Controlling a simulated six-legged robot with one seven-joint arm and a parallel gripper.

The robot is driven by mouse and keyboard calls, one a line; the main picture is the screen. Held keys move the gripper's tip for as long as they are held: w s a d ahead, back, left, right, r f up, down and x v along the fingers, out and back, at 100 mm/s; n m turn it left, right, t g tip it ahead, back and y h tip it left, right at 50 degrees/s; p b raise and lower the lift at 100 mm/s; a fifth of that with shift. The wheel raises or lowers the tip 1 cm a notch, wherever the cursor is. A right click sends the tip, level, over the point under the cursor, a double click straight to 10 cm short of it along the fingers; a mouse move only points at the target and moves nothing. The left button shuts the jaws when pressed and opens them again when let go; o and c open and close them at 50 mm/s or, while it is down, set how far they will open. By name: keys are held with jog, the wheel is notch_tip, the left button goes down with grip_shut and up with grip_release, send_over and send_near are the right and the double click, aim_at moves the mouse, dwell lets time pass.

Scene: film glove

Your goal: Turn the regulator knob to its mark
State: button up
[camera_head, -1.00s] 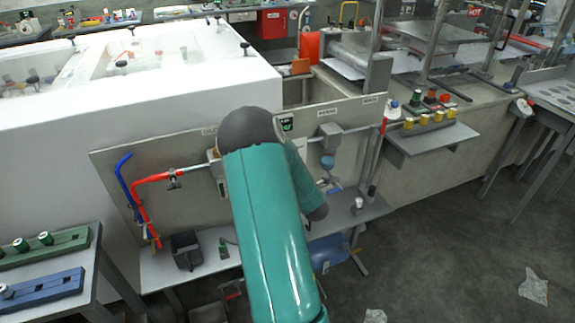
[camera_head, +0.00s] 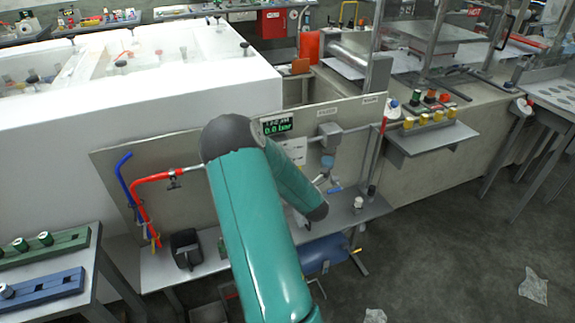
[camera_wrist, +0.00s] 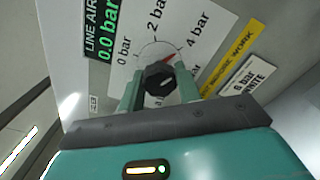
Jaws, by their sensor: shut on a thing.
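The black regulator knob (camera_wrist: 158,80) sits on a white dial plate (camera_wrist: 192,28) marked 0 bar, 2 bar, 4 bar and higher. A white line shows on the knob's face. A small red mark (camera_wrist: 168,57) lies beside the knob, toward the 4 bar side. My gripper (camera_wrist: 157,86) is shut on the knob, one green finger on each side. The line-air display (camera_wrist: 103,32) reads 0.0 bar; it also shows in the head view (camera_head: 277,127). In the head view my arm hides the knob and my gripper.
A red hose (camera_head: 142,196) and a blue hose (camera_head: 123,180) run down the panel at left. A yellow sign (camera_wrist: 232,55) is beside the dial. A dark box (camera_head: 186,249) stands on the shelf below. The floor at right is mostly clear.

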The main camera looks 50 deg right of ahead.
jog(key=o, duration=1)
jog(key=shift+c, duration=0.2)
jog(key=shift+s, duration=0.1)
jog(key=v, duration=1.3)
jog(key=shift+s+a, duration=0.2)
jog(key=shift+s, duration=0.05)
